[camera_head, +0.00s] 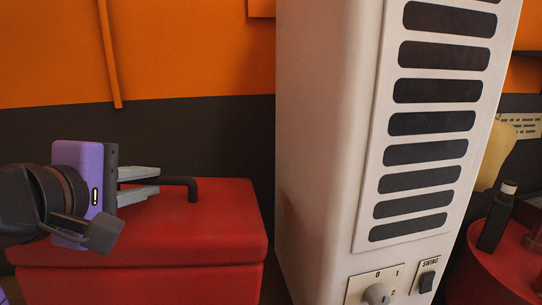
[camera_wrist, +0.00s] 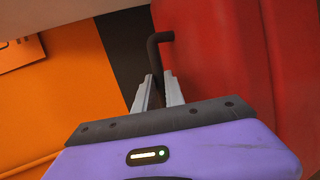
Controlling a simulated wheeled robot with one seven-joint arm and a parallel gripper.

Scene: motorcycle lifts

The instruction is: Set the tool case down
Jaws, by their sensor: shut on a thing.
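The tool case is a red box (camera_head: 220,225) with a black bar handle (camera_head: 182,181) on its lid, at the lower left of the head view. My gripper (camera_head: 157,180) is at the handle, just above the lid, with its grey fingers shut on it. In the wrist view the fingers (camera_wrist: 160,88) close on the lower end of the handle (camera_wrist: 155,46), and the red case (camera_wrist: 225,60) fills the right side. The case's underside is out of frame, so I cannot tell whether it rests on anything.
A tall white vented unit (camera_head: 325,140) with a knob and switch stands close to the right of the case. A dark bottle (camera_head: 496,215) stands on a red round surface (camera_head: 510,262) at far right. An orange and dark wall (camera_head: 190,60) is behind.

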